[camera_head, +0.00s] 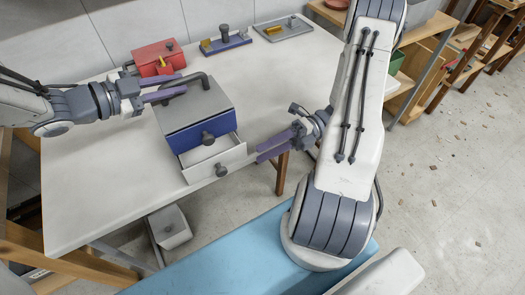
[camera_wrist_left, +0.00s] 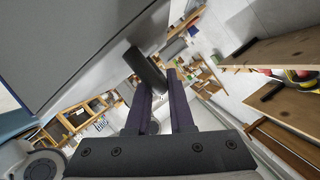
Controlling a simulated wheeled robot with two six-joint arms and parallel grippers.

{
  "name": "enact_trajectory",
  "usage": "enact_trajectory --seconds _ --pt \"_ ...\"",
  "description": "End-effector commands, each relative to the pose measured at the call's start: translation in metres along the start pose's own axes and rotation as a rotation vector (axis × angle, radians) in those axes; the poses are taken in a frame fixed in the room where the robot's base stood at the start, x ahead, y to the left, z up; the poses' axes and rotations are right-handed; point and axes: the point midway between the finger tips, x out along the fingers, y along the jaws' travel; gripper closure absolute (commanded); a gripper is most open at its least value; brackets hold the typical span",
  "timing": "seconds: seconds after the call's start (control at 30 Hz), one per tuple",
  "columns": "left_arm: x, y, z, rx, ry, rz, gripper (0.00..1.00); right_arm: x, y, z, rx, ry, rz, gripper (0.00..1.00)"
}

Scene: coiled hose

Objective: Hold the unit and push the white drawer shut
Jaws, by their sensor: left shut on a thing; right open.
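The unit (camera_head: 190,105) is a grey-topped box on the white table, with a dark handle (camera_head: 205,82) on top. Its upper blue drawer (camera_head: 187,139) is closed flush. The lower white drawer (camera_head: 236,155) stands out of the unit, with a dark knob (camera_head: 221,170) on its front. My left gripper (camera_head: 180,86) is shut on the top handle; the left wrist view shows the dark handle bar (camera_wrist_left: 145,68) at its fingers. My right gripper (camera_head: 259,154) is open and empty, just right of the white drawer and apart from it.
A red box (camera_head: 150,56), a blue tray (camera_head: 228,46) and a grey tray (camera_head: 278,31) stand along the table's back. The table (camera_head: 95,190) is clear left of the unit. Its front edge lies close to the white drawer.

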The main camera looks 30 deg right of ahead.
Motion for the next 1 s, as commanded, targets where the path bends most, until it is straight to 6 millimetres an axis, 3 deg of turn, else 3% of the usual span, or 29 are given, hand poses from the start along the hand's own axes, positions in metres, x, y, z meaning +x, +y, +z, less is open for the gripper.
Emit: enact_trajectory --seconds 0.03,0.1,0.3,0.5,0.67,1.0 --pt "0.0 0.002 0.001 -0.001 -0.001 0.005 1.0 -0.001 -0.001 -0.003 0.001 -0.008 0.001 0.8" --pt "0.0 0.002 0.001 -0.001 -0.001 0.004 1.0 -0.004 -0.002 -0.012 0.002 -0.032 0.001 1.0" --pt "0.0 0.002 0.001 -0.001 -0.002 0.004 1.0 -0.01 -0.004 -0.055 -0.005 -0.131 0.003 1.0" --pt "0.0 0.002 0.001 -0.001 -0.002 0.004 1.0 -0.005 -0.003 -0.081 -0.023 -0.189 0.006 1.0" --pt "0.0 0.002 0.001 -0.001 -0.002 0.004 1.0 0.009 -0.002 -0.082 -0.026 -0.192 0.009 1.0" --pt "0.0 0.002 0.001 -0.001 -0.002 0.004 1.0 0.078 -0.001 -0.069 -0.022 -0.187 0.01 1.0"
